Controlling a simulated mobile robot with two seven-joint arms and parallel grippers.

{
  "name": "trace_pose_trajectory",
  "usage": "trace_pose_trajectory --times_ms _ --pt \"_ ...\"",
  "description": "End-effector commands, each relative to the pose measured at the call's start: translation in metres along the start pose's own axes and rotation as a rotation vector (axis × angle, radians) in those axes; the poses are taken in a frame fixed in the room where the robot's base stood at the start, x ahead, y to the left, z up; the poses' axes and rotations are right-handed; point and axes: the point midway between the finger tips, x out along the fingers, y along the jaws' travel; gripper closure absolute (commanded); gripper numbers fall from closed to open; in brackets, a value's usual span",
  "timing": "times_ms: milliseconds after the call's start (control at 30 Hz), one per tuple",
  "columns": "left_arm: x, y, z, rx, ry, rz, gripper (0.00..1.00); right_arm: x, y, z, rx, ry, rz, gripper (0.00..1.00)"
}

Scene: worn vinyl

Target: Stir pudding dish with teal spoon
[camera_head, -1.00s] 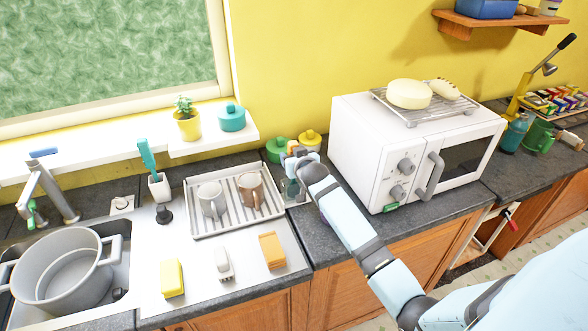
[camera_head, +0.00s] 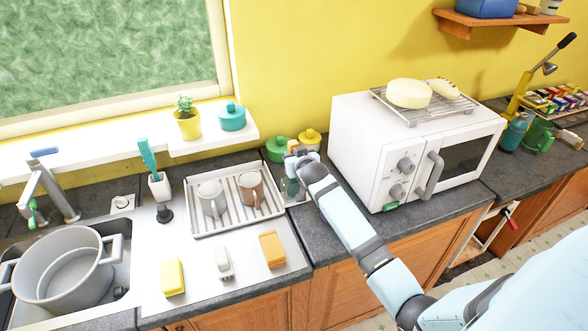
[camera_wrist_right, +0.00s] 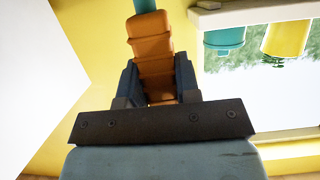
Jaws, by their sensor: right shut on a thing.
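My right gripper (camera_head: 296,160) is low over the counter, between the dish rack and the white microwave. In the right wrist view the gripper (camera_wrist_right: 158,82) is shut on the ribbed orange handle (camera_wrist_right: 151,45) of what looks like the teal spoon; a short teal part (camera_wrist_right: 145,6) shows beyond the handle. The spoon's head is hidden. A small greenish-grey thing (camera_head: 291,188) shows below the gripper; I cannot tell whether it is the pudding dish. No pudding dish shows clearly. My left gripper is not in view.
The white microwave (camera_head: 375,130) stands close right of the gripper. Green (camera_head: 275,150) and yellow (camera_head: 310,140) lidded pots stand behind it. The dish rack (camera_head: 232,226) with two mugs is to the left. A teal brush (camera_head: 147,154) stands in a white holder. A grey pot (camera_head: 62,270) sits in the sink.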

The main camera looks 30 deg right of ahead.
Motion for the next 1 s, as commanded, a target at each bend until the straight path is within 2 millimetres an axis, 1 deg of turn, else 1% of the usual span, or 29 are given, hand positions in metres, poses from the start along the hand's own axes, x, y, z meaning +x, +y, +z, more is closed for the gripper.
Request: trace_pose_trajectory --times_ms 467,833,1000 --pt "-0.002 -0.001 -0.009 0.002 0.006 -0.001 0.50 -0.005 0.000 -0.019 0.000 0.002 0.000 0.98" --pt "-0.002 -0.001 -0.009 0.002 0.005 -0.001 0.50 -0.006 0.000 -0.020 0.000 0.001 0.000 0.98" --pt "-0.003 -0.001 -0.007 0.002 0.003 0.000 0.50 -0.008 0.000 -0.027 0.001 0.002 0.000 0.98"
